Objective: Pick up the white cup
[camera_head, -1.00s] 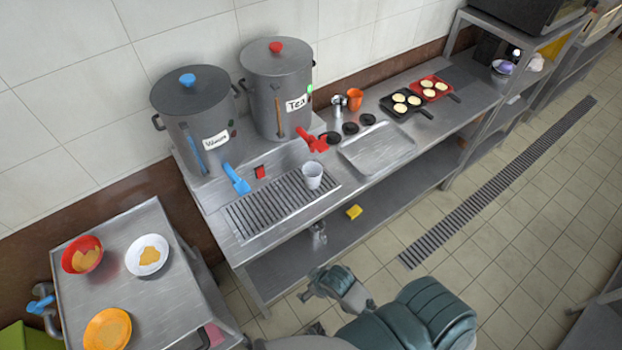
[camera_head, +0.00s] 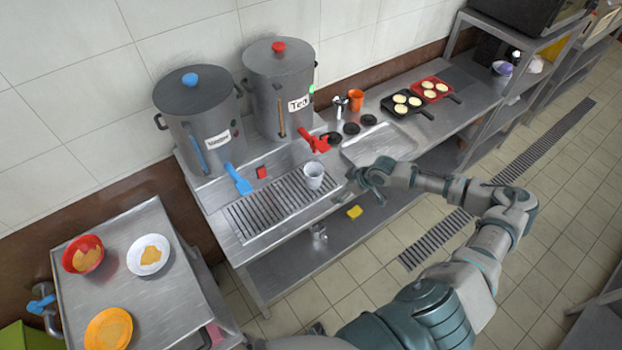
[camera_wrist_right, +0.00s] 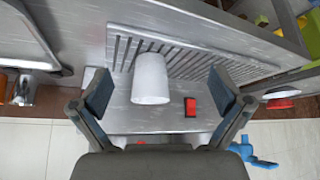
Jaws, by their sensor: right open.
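The white cup (camera_head: 313,175) stands upright on the slotted drain grate (camera_head: 270,212), under the red tap of the Tea pot. In the right wrist view the white cup (camera_wrist_right: 151,79) shows ahead of the fingers, between them in the picture. My right gripper (camera_head: 356,183) is open and empty, to the right of the cup and apart from it in the head view. In the right wrist view its two fingertips (camera_wrist_right: 160,92) are spread wide on either side of the cup. My left gripper is not in view.
Two large grey stockpots, Tea (camera_head: 279,95) and another (camera_head: 200,125), stand behind the grate. Their red tap (camera_head: 316,142) and blue tap (camera_head: 237,178) jut forward. A metal tray (camera_head: 378,146) lies right of the cup. A side table (camera_head: 160,205) holds bowls.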

